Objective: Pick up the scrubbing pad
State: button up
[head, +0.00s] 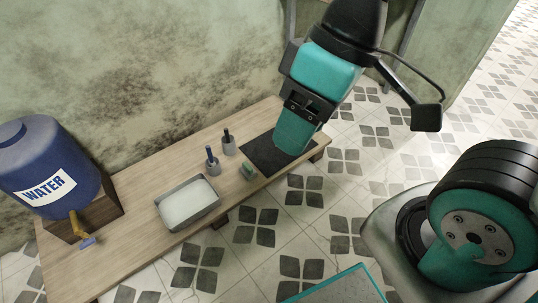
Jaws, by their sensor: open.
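The scrubbing pad (248,171) appears to be the small green and grey block on the wooden table, near its front edge, between the grey basin and the dark mat. My gripper (291,140) shows as a teal and black end of the arm, in front of the dark mat in the picture, to the right of the pad and apart from it. It is open, and I see nothing held. Its fingertips are hard to make out from this angle, and its height above the table is unclear.
A grey basin (212,209) with whitish contents is left of the pad. Two small grey holders (229,147) (212,166) with upright dark handles stand behind it. A dark mat (259,156) lies at the right end of the table (150,185). A blue water barrel (45,150) stands far left.

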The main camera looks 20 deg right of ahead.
aim_at(248, 171)
jog(key=u, duration=0.15)
jog(key=i, duration=1)
jog(key=z, duration=0.25)
